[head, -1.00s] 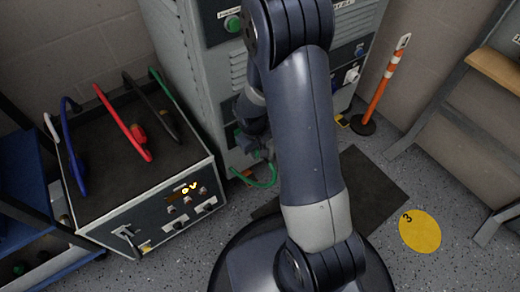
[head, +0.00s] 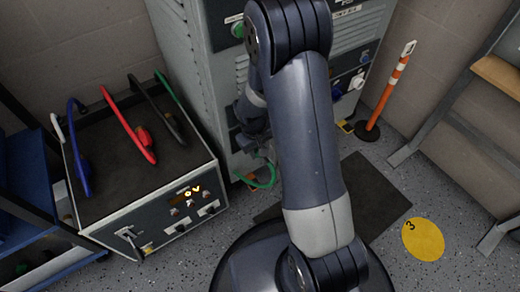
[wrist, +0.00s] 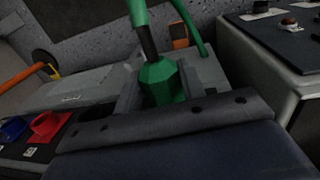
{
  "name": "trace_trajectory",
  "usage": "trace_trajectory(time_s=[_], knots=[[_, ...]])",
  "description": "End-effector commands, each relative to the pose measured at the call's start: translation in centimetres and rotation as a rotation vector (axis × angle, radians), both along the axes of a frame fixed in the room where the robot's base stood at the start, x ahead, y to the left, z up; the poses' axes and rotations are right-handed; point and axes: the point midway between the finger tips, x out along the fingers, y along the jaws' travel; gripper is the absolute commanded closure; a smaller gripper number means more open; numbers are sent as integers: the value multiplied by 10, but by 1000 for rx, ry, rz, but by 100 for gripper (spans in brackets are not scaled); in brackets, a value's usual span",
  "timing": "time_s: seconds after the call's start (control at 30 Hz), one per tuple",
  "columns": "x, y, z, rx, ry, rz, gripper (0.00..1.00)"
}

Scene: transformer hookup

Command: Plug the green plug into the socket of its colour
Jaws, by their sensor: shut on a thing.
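The green plug (wrist: 162,82) sits between the jaws of my gripper (wrist: 158,92) in the wrist view, which is shut on it. A green cable (wrist: 139,14) runs up from the plug. In the head view the green cable (head: 262,181) hangs in a loop near the grey cabinet (head: 208,95). My gripper shows there only in part, behind my arm, close to the cabinet front. A blue socket (wrist: 13,128) and a red socket (wrist: 46,125) show at the left of the wrist view. I cannot make out a green socket.
A transformer box (head: 150,222) with blue (head: 78,150), red (head: 125,125) and black (head: 155,110) cables on top stands left of the cabinet. An orange-white post (head: 388,88) stands at the right. A dark mat (head: 372,195) and a yellow floor disc (head: 423,240) lie on the floor.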

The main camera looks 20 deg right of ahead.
Motion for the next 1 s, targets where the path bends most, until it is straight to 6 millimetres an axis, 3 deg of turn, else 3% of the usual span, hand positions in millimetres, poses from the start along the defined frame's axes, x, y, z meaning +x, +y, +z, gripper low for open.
trace_trajectory(time_s=[0.07,0.1,0.37,0.53,0.7,1.0], knots=[[1,0,0,1,-3,0,82],[1,0,0,1,-3,0,60],[0,0,0,1,-2,0,38],[0,0,0,1,-2,0,37],[0,0,0,0,-1,0,26],[0,0,3,1,-2,0,26]])
